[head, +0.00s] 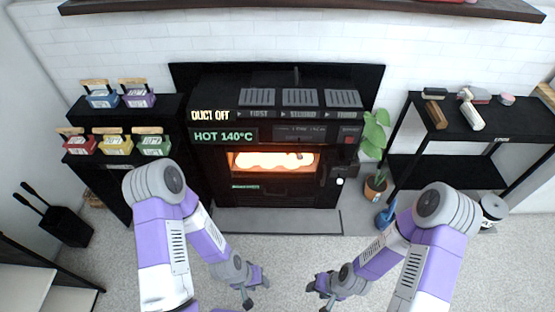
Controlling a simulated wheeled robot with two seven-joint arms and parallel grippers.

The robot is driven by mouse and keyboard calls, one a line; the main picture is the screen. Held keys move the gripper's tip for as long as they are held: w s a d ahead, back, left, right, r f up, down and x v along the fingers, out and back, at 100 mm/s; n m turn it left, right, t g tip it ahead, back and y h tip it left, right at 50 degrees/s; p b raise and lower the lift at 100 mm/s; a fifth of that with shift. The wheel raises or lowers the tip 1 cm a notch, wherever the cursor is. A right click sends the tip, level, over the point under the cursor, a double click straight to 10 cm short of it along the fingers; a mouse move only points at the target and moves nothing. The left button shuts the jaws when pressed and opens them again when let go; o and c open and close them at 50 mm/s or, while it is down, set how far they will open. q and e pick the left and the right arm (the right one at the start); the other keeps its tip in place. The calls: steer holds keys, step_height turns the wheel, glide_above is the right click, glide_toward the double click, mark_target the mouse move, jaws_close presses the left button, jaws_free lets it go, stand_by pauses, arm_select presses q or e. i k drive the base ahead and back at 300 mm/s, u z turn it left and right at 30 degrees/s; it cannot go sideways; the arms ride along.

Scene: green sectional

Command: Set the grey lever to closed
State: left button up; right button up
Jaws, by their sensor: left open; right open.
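A black stove (290,135) stands against the back wall in the head view, with a glowing window (275,160). Its signs read "DUCT OFF" (210,115) and "HOT 140°C" (223,136). A small dark grey handle piece (341,170) with a pale knob sits at the right of the stove door. I cannot tell if it is the grey lever, nor its setting. My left gripper (257,291) is open and empty, low in front of the stove. My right gripper (316,297) is open and empty, to its right. Both are apart from the stove.
A black shelf at left holds several coloured boxes (117,144). A black rack (465,125) at right holds brushes and small items. A potted plant (376,183) and a blue watering can (386,215) stand right of the stove. The grey hearth slab (280,220) is clear.

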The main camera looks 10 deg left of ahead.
mark_target(299, 157)
steer(key=k, duration=0.5)
steer(key=u, duration=0.85)
steer(key=i, duration=1.1)
steer(key=z, duration=0.2)
